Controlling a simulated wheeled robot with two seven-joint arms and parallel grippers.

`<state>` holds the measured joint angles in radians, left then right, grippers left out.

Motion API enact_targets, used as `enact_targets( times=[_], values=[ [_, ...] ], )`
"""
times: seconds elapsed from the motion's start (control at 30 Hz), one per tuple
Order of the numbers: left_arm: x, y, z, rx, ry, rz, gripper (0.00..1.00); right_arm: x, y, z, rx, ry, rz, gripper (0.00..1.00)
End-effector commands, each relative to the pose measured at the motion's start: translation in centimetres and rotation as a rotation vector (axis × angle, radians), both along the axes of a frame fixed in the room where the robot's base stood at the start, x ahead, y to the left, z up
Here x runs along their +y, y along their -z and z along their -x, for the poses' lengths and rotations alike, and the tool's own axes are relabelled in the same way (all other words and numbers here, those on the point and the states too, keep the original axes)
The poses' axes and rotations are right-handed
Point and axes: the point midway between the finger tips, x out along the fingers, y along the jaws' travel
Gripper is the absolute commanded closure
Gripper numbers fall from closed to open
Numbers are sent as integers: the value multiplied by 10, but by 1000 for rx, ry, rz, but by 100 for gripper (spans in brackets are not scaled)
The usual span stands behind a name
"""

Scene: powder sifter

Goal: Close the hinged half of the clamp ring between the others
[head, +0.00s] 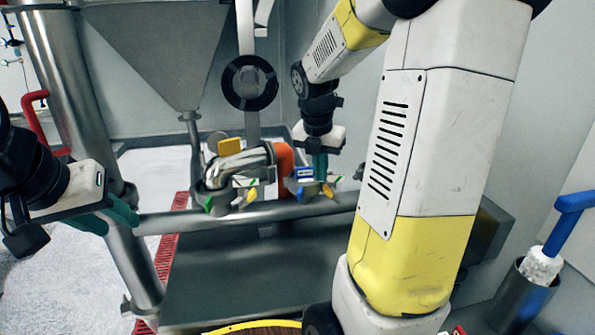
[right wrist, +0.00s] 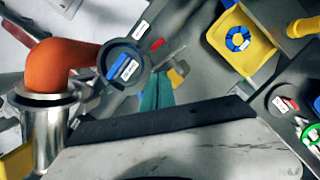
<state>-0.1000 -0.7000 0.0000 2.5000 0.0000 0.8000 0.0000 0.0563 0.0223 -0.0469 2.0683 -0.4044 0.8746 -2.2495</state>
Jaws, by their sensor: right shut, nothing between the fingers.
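Several small round fittings with coloured tabs sit in a row on the grey bench by the pipe. A grey one with green tabs (head: 218,200) is at the left of the row, and a blue and white labelled one (head: 304,174) is at the right. I cannot tell which is the clamp ring or how its hinged half stands. My right gripper (head: 320,168) points down just beside the right-hand fittings, its teal fingers shut and empty. In the right wrist view its fingertips (right wrist: 157,90) are near a dark round fitting with a blue centre (right wrist: 122,66). My left gripper (head: 112,217) is far left, away from the row.
An orange elbow (head: 284,158) stands between the fittings; it is at the left in the right wrist view (right wrist: 60,64). A steel hopper (head: 155,50) and a black ring (head: 250,83) are behind. A yellow holder (right wrist: 225,35) lies right. A blue-handled brush (head: 570,215) stands in a steel cup.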

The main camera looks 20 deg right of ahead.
Motion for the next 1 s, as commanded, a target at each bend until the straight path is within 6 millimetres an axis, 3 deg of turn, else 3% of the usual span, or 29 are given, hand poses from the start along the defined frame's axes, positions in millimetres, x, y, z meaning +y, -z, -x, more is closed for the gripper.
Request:
enact_targets(
  times=[0.4, 1.0],
  values=[
    [0, 0, 0, 0, 0, 0, 64, -15, 0, -16, 1, 2, 0, 100],
    [0, 0, 0, 0, 0, 0, 64, -19, -1, -20, -5, 3, 2, 100]
  ],
)
